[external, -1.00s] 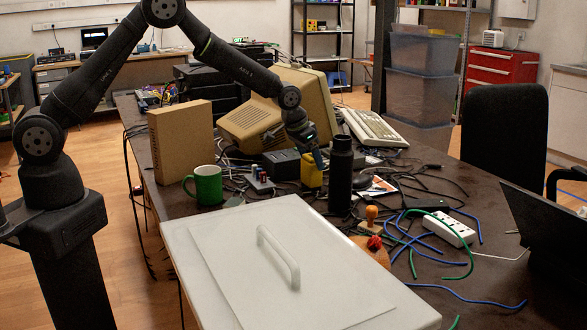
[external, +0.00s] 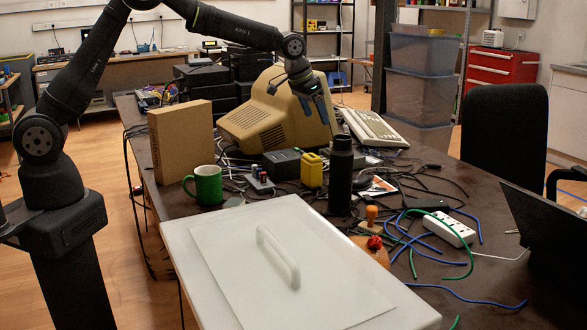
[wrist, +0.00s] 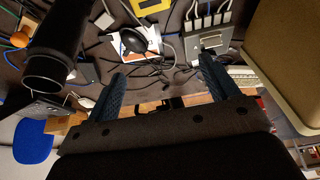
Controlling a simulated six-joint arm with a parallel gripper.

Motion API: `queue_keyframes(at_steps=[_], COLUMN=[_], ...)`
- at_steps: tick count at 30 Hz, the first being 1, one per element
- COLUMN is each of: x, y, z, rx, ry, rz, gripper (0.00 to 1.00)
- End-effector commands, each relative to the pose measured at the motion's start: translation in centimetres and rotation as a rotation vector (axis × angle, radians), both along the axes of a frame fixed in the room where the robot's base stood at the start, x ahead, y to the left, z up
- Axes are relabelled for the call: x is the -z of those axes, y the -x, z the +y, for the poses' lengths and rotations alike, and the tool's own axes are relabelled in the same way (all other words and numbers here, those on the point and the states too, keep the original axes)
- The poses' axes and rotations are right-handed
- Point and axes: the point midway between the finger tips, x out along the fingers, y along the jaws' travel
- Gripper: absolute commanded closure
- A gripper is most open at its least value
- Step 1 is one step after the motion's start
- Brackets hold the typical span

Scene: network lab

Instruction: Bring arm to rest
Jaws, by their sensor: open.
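My gripper (external: 315,110) is open and empty, raised in front of the beige monitor (external: 283,115) in the external view. Its two blue fingers show spread apart in the wrist view (wrist: 165,92), with nothing between them.
A cardboard box (external: 182,140), a green mug (external: 205,185) and a dark metal box (external: 282,163) stand on the cluttered table. A power strip (external: 448,229) and loose cables lie to the right.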

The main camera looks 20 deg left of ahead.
Motion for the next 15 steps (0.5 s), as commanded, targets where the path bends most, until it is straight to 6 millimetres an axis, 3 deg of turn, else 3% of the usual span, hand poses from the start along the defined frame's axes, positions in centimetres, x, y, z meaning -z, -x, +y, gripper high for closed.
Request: queue_keyframes(at_steps=[8,15], x=[-5.8,-5.7], y=[0.0,5.0], z=[0.0,-1.8], rx=[0.0,0.022], ry=[0.002,-0.003], rz=[-0.002,0.002], gripper=[0.2,0.2])
